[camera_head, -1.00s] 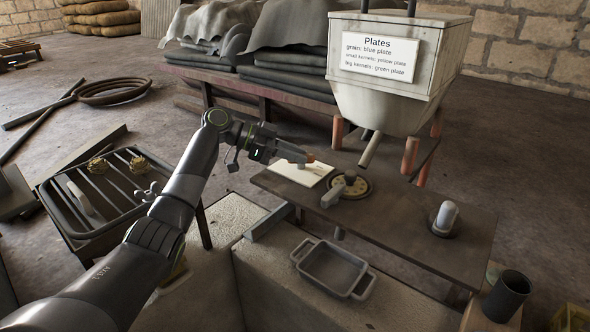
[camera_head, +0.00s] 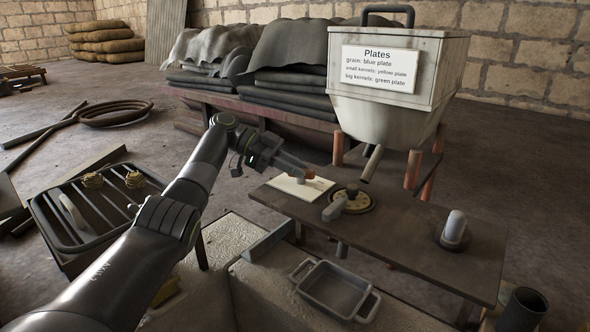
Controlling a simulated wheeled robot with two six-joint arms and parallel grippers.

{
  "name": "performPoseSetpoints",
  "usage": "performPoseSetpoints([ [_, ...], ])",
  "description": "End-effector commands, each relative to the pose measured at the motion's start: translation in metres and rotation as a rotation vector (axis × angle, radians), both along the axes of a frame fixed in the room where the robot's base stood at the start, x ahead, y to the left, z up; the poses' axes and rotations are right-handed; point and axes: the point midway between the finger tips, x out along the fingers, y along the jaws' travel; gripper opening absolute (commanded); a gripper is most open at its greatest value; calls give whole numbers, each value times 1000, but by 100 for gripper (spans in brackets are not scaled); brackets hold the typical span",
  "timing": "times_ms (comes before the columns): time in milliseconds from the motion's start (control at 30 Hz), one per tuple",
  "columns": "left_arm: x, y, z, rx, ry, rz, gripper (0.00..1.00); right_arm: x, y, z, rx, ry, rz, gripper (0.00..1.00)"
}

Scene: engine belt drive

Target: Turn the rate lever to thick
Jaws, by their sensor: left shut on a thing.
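A white plate (camera_head: 286,187) lies on the brown bench. A small lever with a brown end (camera_head: 310,174) stands over it; I take it to be the rate lever. My left gripper (camera_head: 303,169) reaches in from the left and is shut on this lever, just above the plate. The fingers hide most of the lever, and any marks for thick on the plate are too small to read. My right gripper is not in view.
A round dial (camera_head: 358,205) with a grey handle sits right of the plate. A grey knob (camera_head: 455,227) stands farther right on the bench (camera_head: 400,232). A hopper (camera_head: 390,110) with a sign stands behind. A grey tray (camera_head: 334,291) is in front.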

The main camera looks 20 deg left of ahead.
Motion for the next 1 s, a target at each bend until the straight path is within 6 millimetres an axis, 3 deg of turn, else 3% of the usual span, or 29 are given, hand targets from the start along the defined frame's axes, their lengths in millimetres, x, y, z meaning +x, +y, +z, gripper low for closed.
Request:
performPoseSetpoints([
  [367, 0, 0, -2, 3, 3, -2, 0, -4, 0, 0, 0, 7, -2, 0],
  [400, 0, 0, -2, 3, 3, -2, 21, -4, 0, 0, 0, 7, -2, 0],
  [567, 0, 0, -1, 2, 3, -2, 40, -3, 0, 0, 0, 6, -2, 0],
  [867, 0, 0, 1, 1, 0, -1, 40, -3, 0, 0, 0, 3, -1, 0],
  [1000, 0, 0, 17, 1, -2, -1, 40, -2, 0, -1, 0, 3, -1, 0],
])
